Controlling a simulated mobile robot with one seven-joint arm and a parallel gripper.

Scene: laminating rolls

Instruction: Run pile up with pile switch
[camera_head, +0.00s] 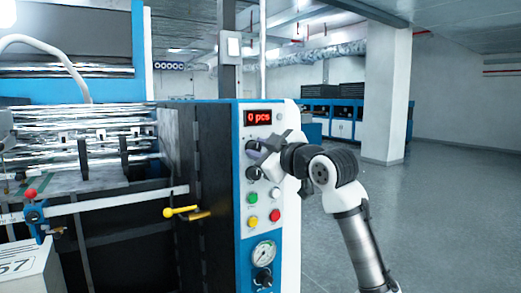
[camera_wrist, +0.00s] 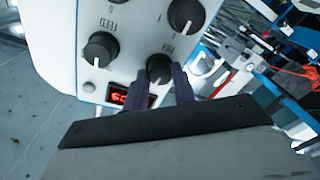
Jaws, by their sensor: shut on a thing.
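The blue and white control panel (camera_head: 241,215) stands upright in the head view. The pile switch appears to be the dark round knob (camera_wrist: 159,67) between my fingers in the wrist view; its small label is hard to read. My gripper (camera_wrist: 160,88) is shut on this knob, one finger on each side. In the head view my gripper (camera_head: 264,152) reaches the upper part of the panel from the right, just below the red display (camera_head: 258,117) reading "0 pcs". It partly hides the knobs there.
Another knob (camera_wrist: 101,50), labelled FEED, and a further knob (camera_wrist: 186,14) sit close to my fingers. Green, red and yellow buttons (camera_head: 253,222) and a gauge (camera_head: 262,254) are lower down. A yellow lever (camera_head: 181,211) sticks out at left. Open floor (camera_head: 450,210) lies right.

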